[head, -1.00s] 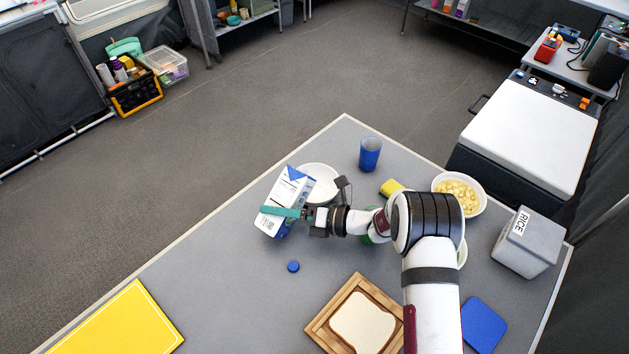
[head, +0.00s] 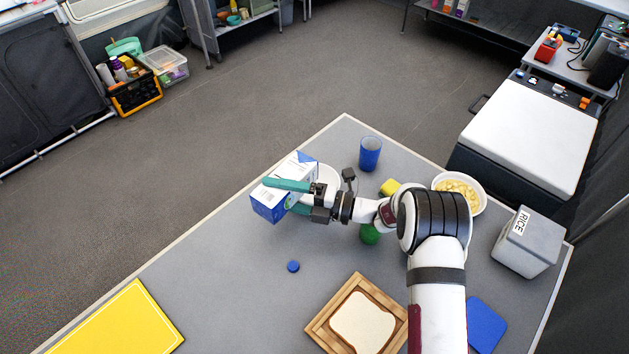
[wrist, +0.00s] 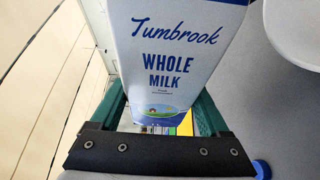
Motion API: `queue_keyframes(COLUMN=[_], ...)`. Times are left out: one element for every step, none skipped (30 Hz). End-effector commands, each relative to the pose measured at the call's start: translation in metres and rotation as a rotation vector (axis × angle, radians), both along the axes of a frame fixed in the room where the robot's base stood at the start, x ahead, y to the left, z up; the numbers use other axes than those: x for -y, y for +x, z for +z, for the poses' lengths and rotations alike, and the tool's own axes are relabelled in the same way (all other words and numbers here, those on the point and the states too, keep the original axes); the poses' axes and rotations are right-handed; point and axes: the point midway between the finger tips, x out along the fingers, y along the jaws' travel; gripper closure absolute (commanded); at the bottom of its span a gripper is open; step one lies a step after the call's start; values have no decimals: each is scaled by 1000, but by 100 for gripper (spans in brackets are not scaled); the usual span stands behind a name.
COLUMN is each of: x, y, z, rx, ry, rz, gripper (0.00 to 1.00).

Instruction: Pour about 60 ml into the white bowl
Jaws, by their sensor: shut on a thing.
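My gripper (head: 291,192) is shut on a blue and white milk carton (head: 270,206), its green fingers on either side of it. The carton is tilted, its top leaning over toward the white bowl (head: 330,173). The carton and my gripper hide much of the bowl. In the wrist view the carton (wrist: 172,50) reads "Tumbrook Whole Milk" and stands between the fingers. A pale rim of the bowl (wrist: 295,30) shows at the upper right there. I cannot see whether any milk flows or how much is in the bowl.
A blue cup (head: 370,155) stands behind the bowl. A blue cap (head: 293,266) lies in front. A yellow block (head: 390,187), a green object (head: 370,235) and a bowl of yellow pieces (head: 476,186) are to the right. Bread (head: 361,319) lies on a wooden board.

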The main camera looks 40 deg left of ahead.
Motion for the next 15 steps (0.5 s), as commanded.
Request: queue_keyframes(x=[0, 0, 0, 0, 0, 0, 0, 0, 0, 0, 0, 0, 0, 0, 0], y=[0, 1, 1, 1, 1, 1, 1, 1, 1, 1, 1, 2, 2, 2, 2], z=[1, 2, 3, 4, 4, 5, 6, 6, 7, 7, 8, 8, 9, 9, 10], rx=[-8, -13, -22, -29, -34, -41, -46, -50, -55, -59, -63, -68, -73, -76, -81], ry=[0, 0, -2, -2, -3, -3, -3, -4, -4, -5, -6, -7, -7, -7, -8], rz=[0, 0, -1, -1, -1, -1, 0, 0, 0, 0, 0, 0, 0, 0, 0], gripper=[83, 83, 83, 83, 83, 83, 83, 83, 83, 83, 83, 83, 83, 83, 84])
